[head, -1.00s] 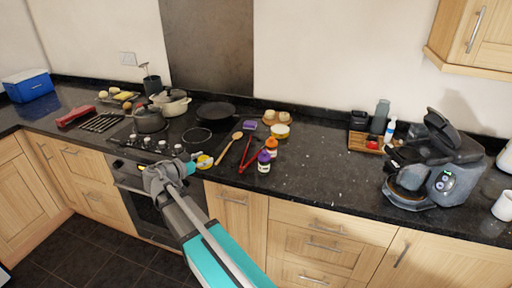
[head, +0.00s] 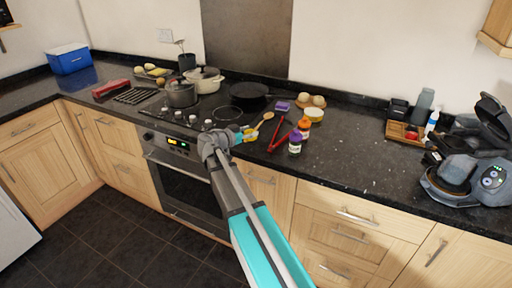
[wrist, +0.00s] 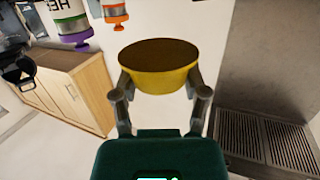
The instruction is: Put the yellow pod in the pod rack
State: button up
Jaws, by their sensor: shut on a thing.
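The yellow pod (wrist: 158,82) is a small cup with a flat brown top. My gripper (wrist: 160,84) is shut on it, one finger at each side, in the wrist view. In the head view the pod (head: 249,135) shows as a small yellow patch at my gripper (head: 240,136), by the counter's front edge, right of the stove knobs. I cannot make out a pod rack for certain. A wooden tray (head: 396,134) with a red item and dark containers stands left of the coffee machine (head: 465,178).
Pots (head: 181,93) and a pan (head: 250,92) sit on the hob. The counter (head: 350,155) between jars and coffee machine is largely clear.

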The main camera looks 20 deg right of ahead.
aim_at(254, 147)
jog(key=shift+w+d+f+b, duration=0.35)
jog(key=shift+d+f+b, duration=0.2)
jog(key=shift+f, duration=0.15)
jog(key=shift+w+d+f+b, duration=0.4)
jog(key=shift+f+b, duration=0.1)
jog(key=shift+f, duration=0.2)
jog(key=shift+s, duration=0.1)
jog(key=shift+f, duration=0.1)
jog(key=shift+w+d+f+b, duration=0.3)
jog(key=shift+d+f+b, duration=0.05)
jog(key=shift+f+b, duration=1.6)
jog(key=shift+b, duration=0.05)
jog(key=shift+f, duration=0.1)
jog(key=o, duration=0.9)
jog(key=shift+o, duration=0.2)
jog(key=shift+r, duration=0.2)
jog(key=p+v, duration=0.1)
jog(key=v, duration=1.1)
jog(key=shift+p, duration=0.4)
